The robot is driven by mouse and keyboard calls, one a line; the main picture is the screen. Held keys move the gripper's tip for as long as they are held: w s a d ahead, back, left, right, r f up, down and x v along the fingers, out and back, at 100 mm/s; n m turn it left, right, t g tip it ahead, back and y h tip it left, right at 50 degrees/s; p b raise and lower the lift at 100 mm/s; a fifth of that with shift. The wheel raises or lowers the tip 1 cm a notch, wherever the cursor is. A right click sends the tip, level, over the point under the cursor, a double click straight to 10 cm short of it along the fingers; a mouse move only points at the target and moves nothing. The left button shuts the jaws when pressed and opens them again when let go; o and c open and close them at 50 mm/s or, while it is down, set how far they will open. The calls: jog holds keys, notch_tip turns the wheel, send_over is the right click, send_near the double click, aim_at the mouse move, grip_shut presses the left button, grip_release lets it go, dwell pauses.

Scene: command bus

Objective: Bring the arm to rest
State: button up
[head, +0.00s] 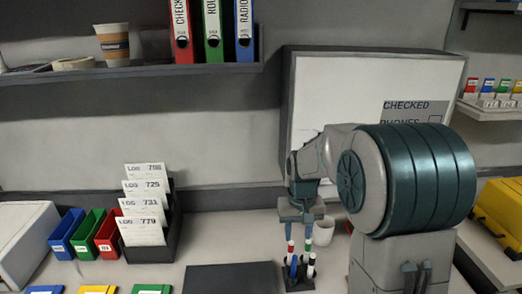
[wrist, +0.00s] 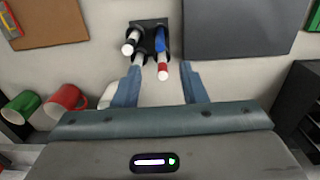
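My gripper (head: 302,218) hangs fingers down over a dark pen holder (head: 298,285) on the desk. In the wrist view its two fingers (wrist: 161,72) are spread apart with nothing held between them. In the wrist view a white marker with a red band (wrist: 163,74) appears between the fingers. My arm reaches in from the right.
A white cup (head: 323,232) stands close right of the gripper. A dark mat (head: 231,280) lies left of the holder. A card rack (head: 171,245) and coloured bins (head: 88,234) stand farther left. A shelf (head: 130,71) is above; a framed board (head: 330,100) is behind my arm.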

jog(key=s+r+t, duration=0.1)
jog(key=s+r, duration=0.2)
jog(key=s, duration=0.7)
jog(key=s+r+t, duration=0.2)
jog(key=s+r, duration=0.2)
jog(key=s, duration=0.6)
jog(key=shift+s, duration=0.35)
